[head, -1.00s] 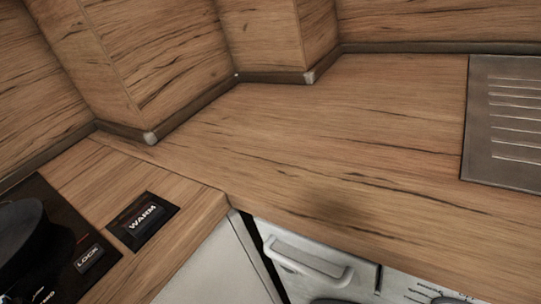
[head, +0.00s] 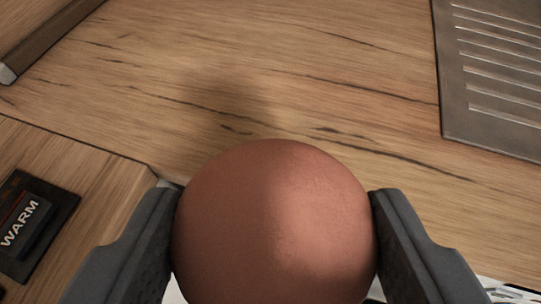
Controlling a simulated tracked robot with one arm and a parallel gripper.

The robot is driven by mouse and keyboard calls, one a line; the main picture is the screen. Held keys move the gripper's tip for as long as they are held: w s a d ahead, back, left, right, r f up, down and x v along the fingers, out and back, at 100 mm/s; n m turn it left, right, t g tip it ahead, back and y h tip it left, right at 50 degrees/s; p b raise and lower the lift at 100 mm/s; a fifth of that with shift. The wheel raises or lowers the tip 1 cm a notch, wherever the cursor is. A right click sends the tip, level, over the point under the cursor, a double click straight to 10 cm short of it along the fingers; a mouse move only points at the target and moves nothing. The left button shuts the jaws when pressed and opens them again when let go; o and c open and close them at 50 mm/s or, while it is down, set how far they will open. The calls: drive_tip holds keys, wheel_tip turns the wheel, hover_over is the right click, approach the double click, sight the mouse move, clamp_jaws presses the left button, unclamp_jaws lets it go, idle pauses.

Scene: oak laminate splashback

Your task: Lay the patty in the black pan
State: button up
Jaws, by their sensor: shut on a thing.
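A round reddish-brown patty (head: 270,225) fills the lower middle of the head view. My gripper (head: 275,215) is shut on it, with one dark grey finger at its left side and one at its right. The patty is held above the wooden worktop, and a soft shadow lies on the wood beyond it. The patty's lower edge is cut off by the frame. The black pan is not in view now.
The wooden worktop (head: 330,80) is clear beyond the patty. A ridged metal drainer (head: 490,110) is at the upper right. A dark panel marked WARM (head: 30,225) is at the left. A wall edging strip (head: 45,40) runs along the upper left.

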drive_tip(key=f+b, duration=0.1)
drive_tip(key=b, duration=0.1)
drive_tip(key=shift+s+d+f+b, duration=0.1)
drive_tip(key=shift+d+b, duration=0.05)
drive_tip(key=shift+b, duration=0.15)
drive_tip(key=s+d+f+m+h+b, duration=0.45)
drive_tip(key=f+b, duration=0.25)
drive_tip(key=b, duration=1.1)
drive_tip(key=shift+n+y, duration=0.35)
drive_tip(key=shift+n, duration=0.1)
drive_tip(key=w+a+b, duration=0.1)
drive_tip(key=w, duration=0.4)
drive_tip(key=w+a+b, duration=0.1)
drive_tip(key=w+a, duration=0.1)
drive_tip(key=w, duration=0.3)
drive_tip(key=w+a+f, duration=0.1)
drive_tip(key=w+a, duration=0.1)
drive_tip(key=w, duration=0.3)
drive_tip(key=shift+f+b, duration=0.1)
drive_tip(key=shift+b, duration=0.3)
drive_tip(key=shift+w+a+f, duration=0.1)
drive_tip(key=shift+w+f, duration=0.05)
drive_tip(key=shift+f, duration=0.15)
drive_tip(key=shift+f+b, duration=0.65)
drive_tip(key=shift+f, duration=0.85)
